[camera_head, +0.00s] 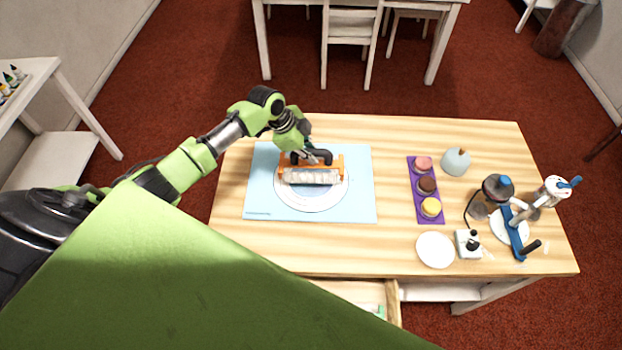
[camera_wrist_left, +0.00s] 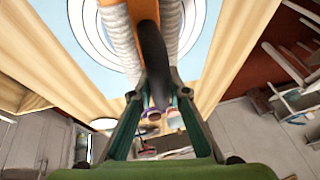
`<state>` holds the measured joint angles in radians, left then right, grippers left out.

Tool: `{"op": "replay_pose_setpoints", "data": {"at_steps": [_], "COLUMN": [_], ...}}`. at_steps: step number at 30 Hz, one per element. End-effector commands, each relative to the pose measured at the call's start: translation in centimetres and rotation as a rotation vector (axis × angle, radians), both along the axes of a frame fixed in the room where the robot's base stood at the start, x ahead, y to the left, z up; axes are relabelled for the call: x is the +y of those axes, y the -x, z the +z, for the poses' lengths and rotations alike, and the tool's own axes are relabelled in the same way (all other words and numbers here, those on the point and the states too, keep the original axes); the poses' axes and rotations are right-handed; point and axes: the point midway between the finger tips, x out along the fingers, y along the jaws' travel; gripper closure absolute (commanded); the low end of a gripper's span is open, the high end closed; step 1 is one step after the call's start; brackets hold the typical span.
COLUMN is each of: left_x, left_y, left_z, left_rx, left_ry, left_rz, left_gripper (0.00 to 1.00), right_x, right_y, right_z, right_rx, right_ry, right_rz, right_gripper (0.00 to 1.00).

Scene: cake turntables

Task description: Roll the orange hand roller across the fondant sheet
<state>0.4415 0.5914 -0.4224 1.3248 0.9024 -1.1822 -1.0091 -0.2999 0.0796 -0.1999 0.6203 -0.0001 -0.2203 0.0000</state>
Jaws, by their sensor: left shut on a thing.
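The orange hand roller (camera_head: 311,175) has an orange frame, a dark handle and a pale, textured drum. It sits over the round white fondant sheet (camera_head: 312,202), which lies on a light blue mat (camera_head: 355,200). My left gripper (camera_head: 305,152) is shut on the roller's dark handle from above. In the left wrist view, the fingers of my left gripper (camera_wrist_left: 158,100) close around the dark handle (camera_wrist_left: 152,55), with the pale drum (camera_wrist_left: 170,22) beyond. I cannot tell if the drum touches the sheet. My right gripper is not in view.
To the right are a purple tray (camera_head: 413,190) with three small cakes, a pale domed object (camera_head: 455,161), a white plate (camera_head: 435,250), a small joystick box (camera_head: 468,244) and a blue-handled device (camera_head: 516,235). Bare wood lies between mat and tray. An open drawer (camera_head: 392,300) is at the front.

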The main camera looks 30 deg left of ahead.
Motion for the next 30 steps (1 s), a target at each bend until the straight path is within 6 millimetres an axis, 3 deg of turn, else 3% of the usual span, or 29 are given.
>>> {"op": "replay_pose_setpoints", "data": {"at_steps": [30], "left_x": [0.0], "left_y": [-0.1], "left_z": [-3.0], "left_rx": [-0.002], "left_ry": [0.001], "left_rz": [0.000], "left_gripper": [1.00], "right_x": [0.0], "right_y": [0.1], "right_z": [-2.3], "right_rx": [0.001], "right_ry": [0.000], "right_rz": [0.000], "right_gripper": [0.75]}}
